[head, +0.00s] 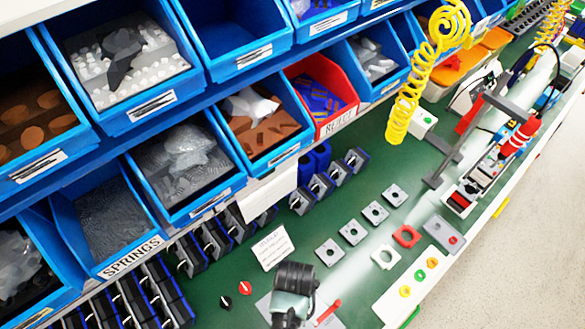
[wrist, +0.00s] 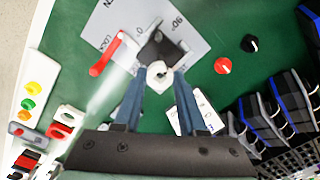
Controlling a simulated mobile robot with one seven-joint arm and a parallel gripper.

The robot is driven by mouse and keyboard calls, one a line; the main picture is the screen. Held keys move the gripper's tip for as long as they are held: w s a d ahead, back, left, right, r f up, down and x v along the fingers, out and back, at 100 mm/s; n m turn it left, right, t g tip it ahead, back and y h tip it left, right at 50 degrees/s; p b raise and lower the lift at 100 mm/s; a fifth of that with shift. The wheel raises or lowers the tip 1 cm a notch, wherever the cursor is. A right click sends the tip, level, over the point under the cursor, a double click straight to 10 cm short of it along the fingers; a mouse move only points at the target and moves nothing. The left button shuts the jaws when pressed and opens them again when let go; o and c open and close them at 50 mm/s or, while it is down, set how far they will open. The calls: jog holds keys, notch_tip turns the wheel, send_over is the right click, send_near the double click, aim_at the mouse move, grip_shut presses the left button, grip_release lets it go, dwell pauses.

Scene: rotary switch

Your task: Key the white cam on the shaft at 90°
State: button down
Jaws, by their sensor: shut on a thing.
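The white cam (wrist: 158,74) is a small pale ring with a dark hole, held between the two blue fingertips of my gripper (wrist: 159,76) in the wrist view. Just beyond it is a dark square block (wrist: 174,52) with a small pale round tip (wrist: 157,36), which may be the shaft. The cam overlaps the block's near edge; I cannot tell whether they touch. A grey printed plate (wrist: 190,28) under the block shows "90°", "0" and "LOCK". A red lever (wrist: 104,57) lies left of the block. In the head view my dark wrist (head: 293,285) hides the cam and block.
A red knob (wrist: 223,65) and a black knob (wrist: 250,43) lie right of the plate. A white card (wrist: 197,112) and blue-sided dark units (wrist: 277,112) are at the lower right. Blue bins (head: 190,170) rise behind the green bench. Several square plates (head: 352,232) lie right of my wrist.

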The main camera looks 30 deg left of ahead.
jog(key=shift+f+b, duration=0.6)
jog(key=shift+f, duration=0.4)
jog(key=shift+c, duration=2)
grip_release()
notch_tip(320, 180, up, 13)
jog(key=shift+b, duration=0.35)
jog(key=shift+d, duration=0.1)
